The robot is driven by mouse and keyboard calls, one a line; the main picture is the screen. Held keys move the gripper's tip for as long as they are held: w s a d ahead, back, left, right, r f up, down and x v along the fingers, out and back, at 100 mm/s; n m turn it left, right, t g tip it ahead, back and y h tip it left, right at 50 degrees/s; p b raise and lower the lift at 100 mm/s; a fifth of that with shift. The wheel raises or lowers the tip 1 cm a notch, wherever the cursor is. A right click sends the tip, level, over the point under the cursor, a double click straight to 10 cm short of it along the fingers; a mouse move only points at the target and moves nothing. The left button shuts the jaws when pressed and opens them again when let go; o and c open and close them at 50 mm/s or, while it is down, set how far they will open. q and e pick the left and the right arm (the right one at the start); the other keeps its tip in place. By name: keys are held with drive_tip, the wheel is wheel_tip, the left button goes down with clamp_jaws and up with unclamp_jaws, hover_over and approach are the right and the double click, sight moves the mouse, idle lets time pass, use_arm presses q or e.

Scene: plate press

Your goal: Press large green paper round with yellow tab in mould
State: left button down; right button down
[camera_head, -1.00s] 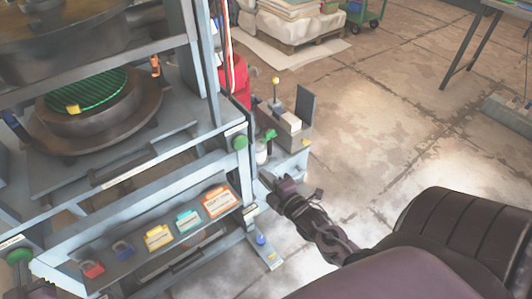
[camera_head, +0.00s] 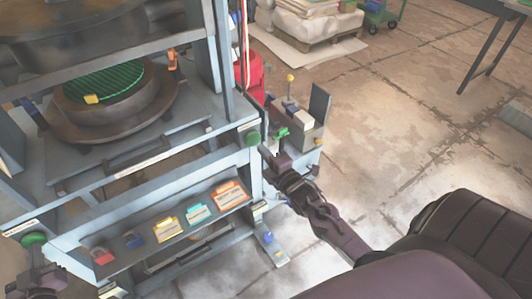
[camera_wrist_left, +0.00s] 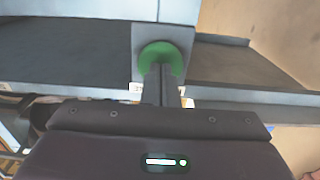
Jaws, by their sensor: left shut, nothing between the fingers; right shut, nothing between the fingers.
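The green paper round (camera_head: 112,88) with its yellow tab (camera_head: 92,99) lies in the round dark mould (camera_head: 75,122) of the press, under the raised upper plate (camera_head: 75,40). A green button (camera_head: 34,238) is at the press's left front corner and another green button (camera_head: 253,138) at its right. My left gripper (camera_head: 37,258) is shut and empty just below the left button. In the left wrist view its fingers (camera_wrist_left: 162,72) point at the green button (camera_wrist_left: 160,53) and overlap it; contact is unclear. My right gripper (camera_head: 266,150) is shut and empty, close beside the right button.
A sloped shelf below holds coloured cards (camera_head: 198,213) and padlocks (camera_head: 103,255). A side bracket with a green-handled valve (camera_head: 283,132) and a yellow-knobbed lever (camera_head: 290,80) stands behind my right gripper. Open floor (camera_head: 400,110) lies to the right.

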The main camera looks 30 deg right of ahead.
sight(254, 141)
drive_tip(key=shift+w, duration=1.55)
drive_tip(key=shift+s, duration=0.25)
use_arm(q)
drive_tip(key=shift+w, duration=0.15)
use_arm(e)
drive_tip(key=shift+w, duration=0.15)
